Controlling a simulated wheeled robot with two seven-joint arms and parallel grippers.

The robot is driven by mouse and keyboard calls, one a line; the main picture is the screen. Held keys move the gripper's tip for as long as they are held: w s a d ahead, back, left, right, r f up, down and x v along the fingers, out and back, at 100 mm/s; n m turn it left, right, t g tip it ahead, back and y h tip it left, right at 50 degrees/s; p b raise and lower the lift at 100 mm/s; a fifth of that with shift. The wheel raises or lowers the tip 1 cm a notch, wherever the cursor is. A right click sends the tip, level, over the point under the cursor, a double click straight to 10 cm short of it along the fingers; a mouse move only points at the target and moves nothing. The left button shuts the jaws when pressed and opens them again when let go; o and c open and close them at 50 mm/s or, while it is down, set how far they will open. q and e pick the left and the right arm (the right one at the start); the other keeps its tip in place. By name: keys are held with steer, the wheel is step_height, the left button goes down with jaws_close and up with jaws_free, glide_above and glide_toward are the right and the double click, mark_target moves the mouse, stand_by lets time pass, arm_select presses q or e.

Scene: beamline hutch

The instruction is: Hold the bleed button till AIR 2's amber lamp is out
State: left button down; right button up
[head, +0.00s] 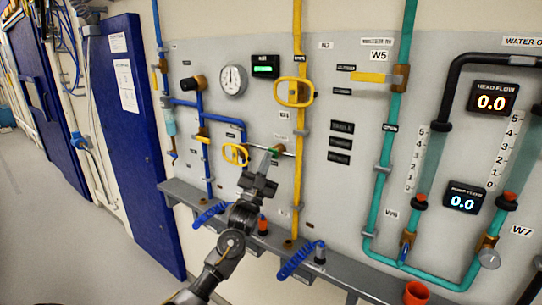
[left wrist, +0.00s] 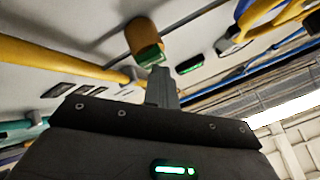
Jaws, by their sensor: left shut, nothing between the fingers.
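My left gripper (head: 267,160) is shut and empty, its fingertips up at the panel in the head view. A small green-ended fitting (head: 279,150), which may be the bleed button, sits just beside the fingertips. In the left wrist view a brass cylinder with a green end (left wrist: 150,54) is just above my shut fingers (left wrist: 160,72); I cannot tell whether they touch it. A dark display (head: 265,66) glows green above a yellow handle in the head view. I see no lit amber lamp, and the AIR 2 label is not readable. My right gripper is not in view.
Yellow handles (head: 294,92) and (head: 235,154) stick out near my left gripper. A yellow pipe (head: 297,190) runs just right of it. A grey ledge (head: 330,268) with blue coiled hoses (head: 297,262) lies below. Teal pipes (head: 400,100) are farther right.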

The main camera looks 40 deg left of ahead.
arm_select(q)
steer(key=shift+s, duration=0.1)
stand_by(0.7)
steer(key=shift+s+f+p, duration=0.1)
steer(key=shift+s+p, duration=0.35)
steer(key=shift+s, duration=0.35)
steer(key=s+p, duration=0.2)
steer(key=s, duration=0.3)
steer(key=shift+d, duration=0.1)
stand_by(0.5)
